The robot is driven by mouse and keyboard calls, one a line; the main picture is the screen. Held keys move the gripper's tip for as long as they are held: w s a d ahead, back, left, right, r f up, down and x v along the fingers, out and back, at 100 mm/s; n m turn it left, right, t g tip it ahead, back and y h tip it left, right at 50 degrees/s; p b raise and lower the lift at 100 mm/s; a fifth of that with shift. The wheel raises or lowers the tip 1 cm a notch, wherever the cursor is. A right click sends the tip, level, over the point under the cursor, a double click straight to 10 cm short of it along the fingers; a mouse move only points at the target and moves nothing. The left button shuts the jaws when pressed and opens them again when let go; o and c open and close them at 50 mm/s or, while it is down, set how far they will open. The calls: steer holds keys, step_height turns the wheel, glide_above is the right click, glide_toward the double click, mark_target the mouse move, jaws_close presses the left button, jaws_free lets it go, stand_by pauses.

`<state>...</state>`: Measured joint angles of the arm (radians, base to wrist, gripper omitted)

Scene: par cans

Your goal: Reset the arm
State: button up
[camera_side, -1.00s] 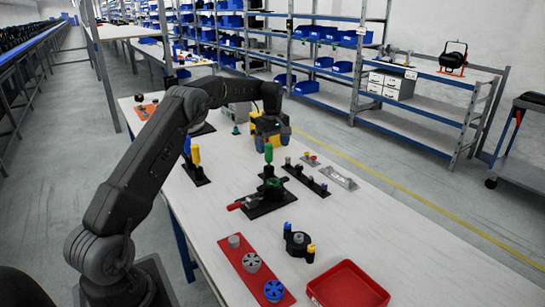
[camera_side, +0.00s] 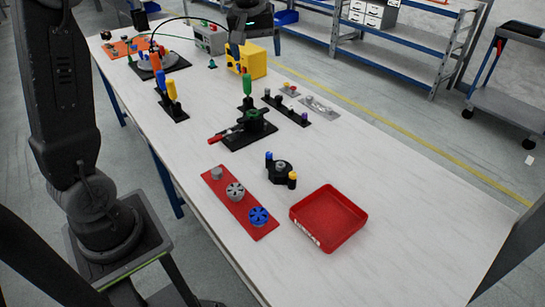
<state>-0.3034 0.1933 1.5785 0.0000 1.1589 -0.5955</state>
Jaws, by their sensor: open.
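My gripper (camera_side: 236,48) shows at the top middle of the side view, small and dark. It is above the far part of the table, in front of a yellow box (camera_side: 253,62), and is open with nothing seen in it. Its fingertips are hard to make out, and I cannot tell whether they touch the box. The upper part of my arm is cut off by the top edge of the frame.
The white table (camera_side: 400,235) bears a red tray (camera_side: 329,217), a red plate (camera_side: 240,201) with grey and blue round parts, a black round fixture (camera_side: 279,172), a black clamp fixture (camera_side: 246,131) and screwdrivers (camera_side: 172,91) on a stand. The table's near right is clear.

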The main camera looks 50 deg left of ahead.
steer(key=s+d+f+m+t, duration=0.1)
steer(key=s+d+m, duration=0.4)
steer(key=s, duration=0.6)
steer(key=s+d+f+m+t, duration=0.2)
steer(key=s+d+m, duration=0.3)
steer(key=s+d, duration=0.3)
steer(key=s, duration=0.4)
steer(key=shift+s+d+h, duration=0.25)
steer(key=shift+s+h, duration=0.05)
steer(key=shift+h, duration=0.1)
